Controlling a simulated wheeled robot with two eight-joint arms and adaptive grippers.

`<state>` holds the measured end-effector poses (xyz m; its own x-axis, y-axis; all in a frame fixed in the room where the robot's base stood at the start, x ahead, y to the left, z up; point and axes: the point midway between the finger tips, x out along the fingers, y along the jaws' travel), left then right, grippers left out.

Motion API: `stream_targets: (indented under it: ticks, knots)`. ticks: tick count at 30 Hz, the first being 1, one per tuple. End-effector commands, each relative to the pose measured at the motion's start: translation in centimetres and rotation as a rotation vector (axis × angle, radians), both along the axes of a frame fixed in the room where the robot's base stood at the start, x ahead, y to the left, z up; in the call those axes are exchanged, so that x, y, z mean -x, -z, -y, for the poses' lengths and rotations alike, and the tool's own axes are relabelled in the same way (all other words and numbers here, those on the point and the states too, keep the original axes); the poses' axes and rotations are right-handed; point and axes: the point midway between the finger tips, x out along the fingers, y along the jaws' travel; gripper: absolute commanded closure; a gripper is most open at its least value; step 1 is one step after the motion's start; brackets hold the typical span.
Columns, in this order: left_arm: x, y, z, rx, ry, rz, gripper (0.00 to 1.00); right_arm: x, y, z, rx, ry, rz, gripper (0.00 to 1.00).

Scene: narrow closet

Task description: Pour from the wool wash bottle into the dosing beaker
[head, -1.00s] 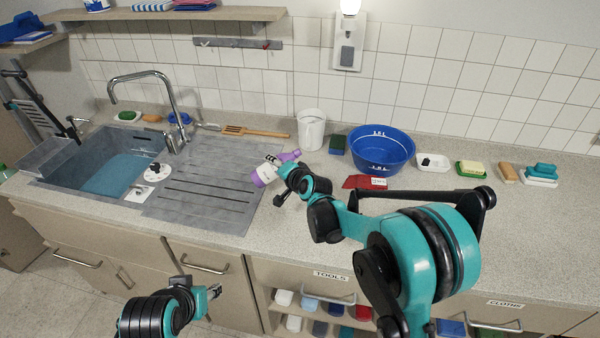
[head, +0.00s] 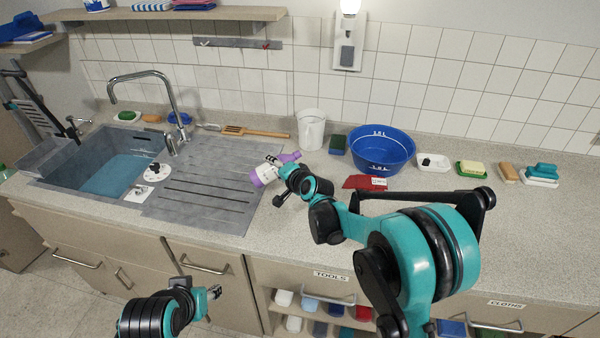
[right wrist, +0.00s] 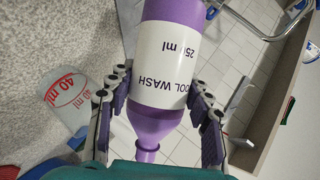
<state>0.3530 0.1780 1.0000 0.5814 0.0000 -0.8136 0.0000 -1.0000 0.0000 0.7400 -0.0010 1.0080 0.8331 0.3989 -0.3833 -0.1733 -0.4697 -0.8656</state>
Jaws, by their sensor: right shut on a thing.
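The purple wool wash bottle (head: 258,180) with a white label is tilted well over in the head view, above the counter by the drainboard's right edge. My right gripper (head: 279,166) is shut around it. In the right wrist view, the fingers (right wrist: 160,110) hold both sides of the bottle (right wrist: 180,15), at the label's neck end. The clear dosing beaker (right wrist: 52,104), with a red 40 ml mark, is on the counter left of the bottle, apart from it; I cannot make it out in the head view. My left gripper (head: 214,292) is empty, low before the cabinets; its opening is unclear.
A white canister (head: 311,130), a blue basin (head: 381,150) and a red dustpan-like piece (head: 362,182) stand behind the right arm. The sink (head: 95,165) and grey drainboard (head: 200,190) lie left. Soaps and sponges line the back right. The front right counter is clear.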

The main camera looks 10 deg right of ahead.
Motion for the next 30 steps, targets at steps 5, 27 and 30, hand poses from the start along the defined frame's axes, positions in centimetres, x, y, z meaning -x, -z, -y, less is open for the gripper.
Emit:
stream_targets:
  ticks: [5,27,30]
  knots:
    - [0.00,0.10,0.00,0.000,0.000,0.000,0.56,-0.01,0.07,-0.01,-0.011,0.001,-0.002,0.88]
    - [0.00,0.43,0.00,0.000,0.000,0.000,0.56,0.01,0.34,-0.11,-0.055,0.001,-0.011,0.88]
    - [0.00,0.48,0.00,0.000,0.000,0.000,0.56,0.02,0.37,-0.13,-0.061,0.001,-0.011,0.88]
